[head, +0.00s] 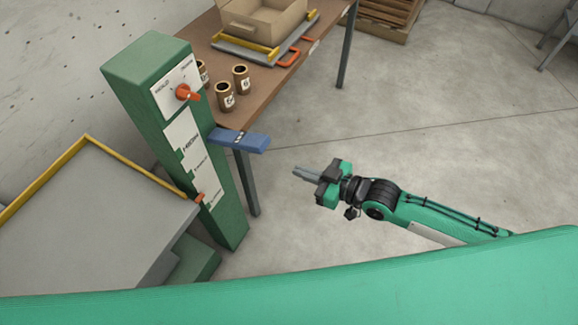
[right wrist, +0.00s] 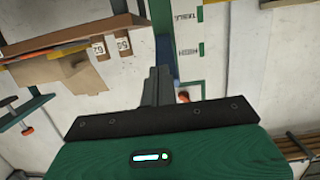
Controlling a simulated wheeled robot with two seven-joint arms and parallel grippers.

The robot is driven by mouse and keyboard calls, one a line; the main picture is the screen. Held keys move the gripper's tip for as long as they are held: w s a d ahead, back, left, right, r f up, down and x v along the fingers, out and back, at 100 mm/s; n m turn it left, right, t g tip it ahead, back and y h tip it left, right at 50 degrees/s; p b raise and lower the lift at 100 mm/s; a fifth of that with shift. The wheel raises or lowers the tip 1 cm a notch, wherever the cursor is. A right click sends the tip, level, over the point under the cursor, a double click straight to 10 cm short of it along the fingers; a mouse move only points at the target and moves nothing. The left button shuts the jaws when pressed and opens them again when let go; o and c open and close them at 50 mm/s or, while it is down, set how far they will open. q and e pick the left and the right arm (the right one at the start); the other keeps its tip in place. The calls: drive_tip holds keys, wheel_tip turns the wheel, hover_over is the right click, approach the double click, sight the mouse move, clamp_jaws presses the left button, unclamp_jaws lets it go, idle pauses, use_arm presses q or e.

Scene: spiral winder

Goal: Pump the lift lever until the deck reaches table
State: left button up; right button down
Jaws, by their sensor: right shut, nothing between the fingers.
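The green lift column (head: 160,90) stands left of centre in the head view. Its blue lift lever (head: 240,140) sticks out to the right and looks roughly level. The lever also shows behind my fingers in the right wrist view (right wrist: 163,48). The grey deck (head: 95,225) with yellow rails sits low at left, below the table top. An orange pointer (head: 199,197) is near the bottom of the column's scale. My right gripper (head: 299,171) is shut and empty, to the right of the lever's end and apart from it. My left gripper is not in view.
The floor right of the lever is clear.

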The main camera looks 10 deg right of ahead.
drive_tip(key=shift+f+v, duration=0.25)
drive_tip(key=shift+v, duration=0.85)
idle(0.6)
